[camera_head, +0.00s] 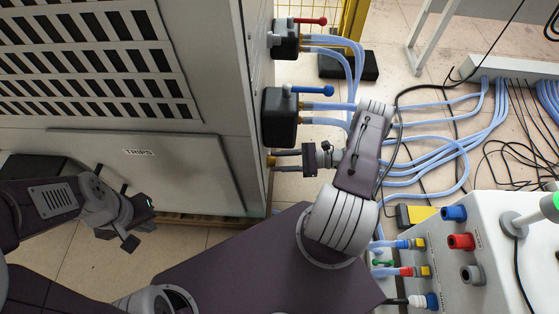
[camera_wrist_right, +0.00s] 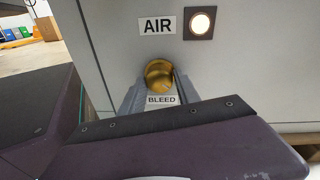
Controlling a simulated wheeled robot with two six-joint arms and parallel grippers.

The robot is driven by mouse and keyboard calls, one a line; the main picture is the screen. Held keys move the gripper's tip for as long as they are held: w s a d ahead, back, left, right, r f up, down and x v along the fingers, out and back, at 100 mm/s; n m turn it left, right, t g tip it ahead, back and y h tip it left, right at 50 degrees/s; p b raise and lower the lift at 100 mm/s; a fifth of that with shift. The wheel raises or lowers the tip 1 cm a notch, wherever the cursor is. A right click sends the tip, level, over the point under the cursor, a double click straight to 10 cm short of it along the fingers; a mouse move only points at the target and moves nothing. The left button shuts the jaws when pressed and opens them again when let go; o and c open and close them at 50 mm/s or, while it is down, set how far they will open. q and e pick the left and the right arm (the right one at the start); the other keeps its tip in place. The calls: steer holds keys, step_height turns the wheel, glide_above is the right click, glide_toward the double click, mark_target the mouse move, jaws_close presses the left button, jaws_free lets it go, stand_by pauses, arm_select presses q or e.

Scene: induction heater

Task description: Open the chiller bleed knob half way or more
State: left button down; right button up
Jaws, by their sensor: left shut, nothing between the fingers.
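The brass bleed knob (camera_wrist_right: 158,73) sticks out of the grey cabinet face above a BLEED label in the right wrist view. In the head view it shows at the cabinet's right edge (camera_head: 271,161). My right gripper (camera_head: 283,160) is at the knob, its two grey fingers (camera_wrist_right: 158,84) flanking it on the left and right. The knob nearly fills the gap, and I cannot tell whether the fingers press on it. My left gripper (camera_head: 130,240) is shut and empty, low in front of the cabinet at the left.
The cabinet (camera_head: 222,120) has a TRIPS panel (camera_head: 150,165). A red-handled valve (camera_head: 287,40) and a blue-handled valve (camera_head: 280,115) with blue hoses (camera_head: 350,105) sit beyond the right gripper. A white box with coloured connectors (camera_head: 480,220) stands at right. An AIR lamp (camera_wrist_right: 200,22) is above the knob.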

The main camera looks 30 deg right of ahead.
steer(key=o, duration=0.3)
steer(key=p+v, duration=0.2)
steer(key=v, duration=0.7)
steer(key=shift+s, duration=0.1)
